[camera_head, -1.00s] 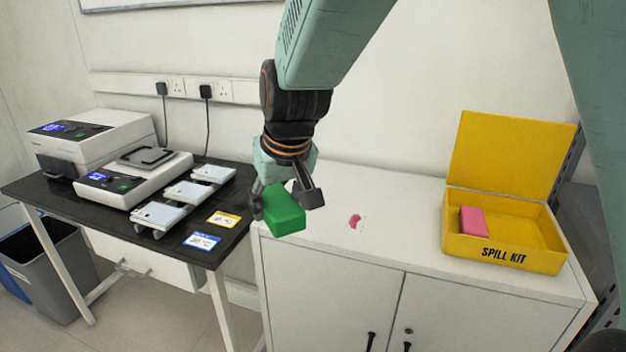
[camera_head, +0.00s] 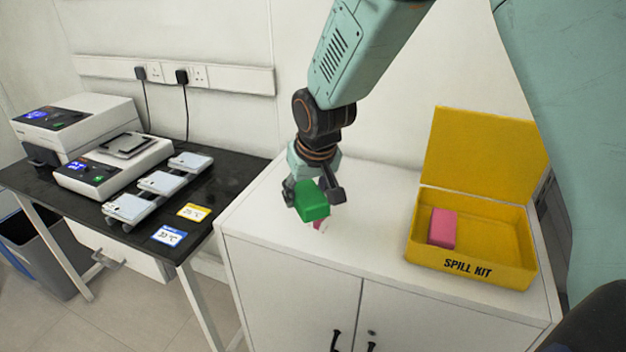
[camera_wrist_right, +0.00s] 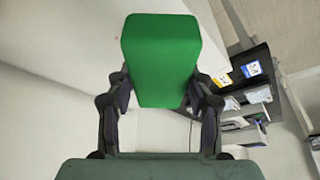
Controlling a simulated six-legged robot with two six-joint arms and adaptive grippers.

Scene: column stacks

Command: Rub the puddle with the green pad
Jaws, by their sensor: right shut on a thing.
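The green pad (camera_head: 312,202) is held in my right gripper (camera_head: 316,192), above the white cabinet top. In the right wrist view the pad (camera_wrist_right: 161,58) sits between the two fingers of my right gripper (camera_wrist_right: 160,98), which touch its sides. The puddle (camera_head: 320,225) is a small pink-red patch on the cabinet top, mostly hidden behind and below the pad. I cannot tell whether the pad touches it. My left gripper is not in view.
A yellow spill kit box (camera_head: 470,268) stands open at the right of the cabinet top (camera_head: 375,225), with a pink pad (camera_head: 442,228) inside. A black bench (camera_head: 205,195) with lab devices (camera_head: 112,165) stands at the left. The cabinet top between puddle and box is clear.

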